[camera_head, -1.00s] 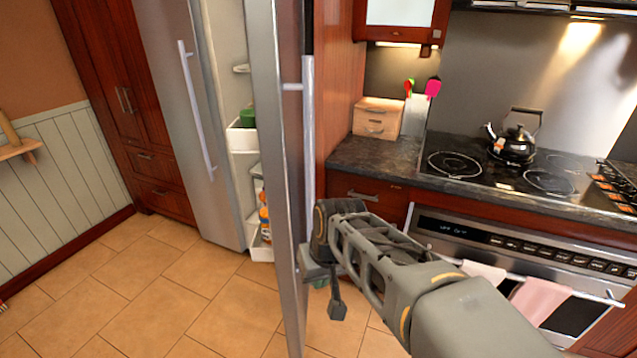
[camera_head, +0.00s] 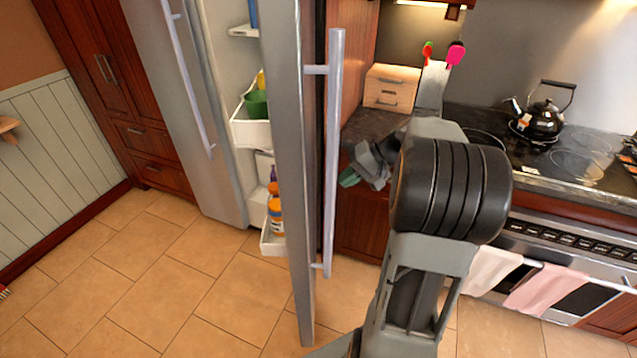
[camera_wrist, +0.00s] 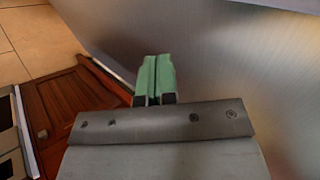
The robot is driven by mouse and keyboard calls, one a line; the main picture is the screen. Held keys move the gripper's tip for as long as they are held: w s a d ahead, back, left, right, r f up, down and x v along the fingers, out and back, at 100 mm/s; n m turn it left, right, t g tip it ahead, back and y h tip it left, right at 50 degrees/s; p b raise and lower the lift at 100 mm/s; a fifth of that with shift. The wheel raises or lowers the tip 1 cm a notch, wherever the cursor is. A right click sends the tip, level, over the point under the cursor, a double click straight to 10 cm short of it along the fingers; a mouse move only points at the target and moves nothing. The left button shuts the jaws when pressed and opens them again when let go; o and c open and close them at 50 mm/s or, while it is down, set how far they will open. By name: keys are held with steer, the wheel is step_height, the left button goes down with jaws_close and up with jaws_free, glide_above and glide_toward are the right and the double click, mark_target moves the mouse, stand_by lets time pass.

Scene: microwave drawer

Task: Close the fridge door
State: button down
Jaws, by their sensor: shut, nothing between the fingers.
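The fridge door (camera_head: 290,180) stands open and shows nearly edge-on in the head view. Its long bar handle (camera_head: 334,150) is on the side facing right. White bins (camera_head: 250,133) with bottles and a green item show on its left side. My gripper (camera_head: 349,178) is right of the handle, with green fingertips beyond it in the picture. In the wrist view the green fingertips (camera_wrist: 155,80) are together with nothing between them. A brushed steel surface (camera_wrist: 240,60) fills the right of that view, close by; I cannot tell whether the fingers touch it.
The other fridge door (camera_head: 185,110) stands at left beside wooden cabinets (camera_head: 95,70). The counter with a wooden box (camera_head: 391,88), the stove with a kettle (camera_head: 540,120), and the oven with towels (camera_head: 490,270) are at right. Tiled floor (camera_head: 150,270) lies clear at left.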

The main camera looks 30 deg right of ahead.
steer(key=w+a+f+p, duration=0.1)
steer(key=w+a+f, duration=0.1)
steer(key=a, duration=0.4)
steer(key=shift+w+f, duration=0.25)
steer(key=shift+w, duration=0.2)
steer(key=shift+a, duration=0.1)
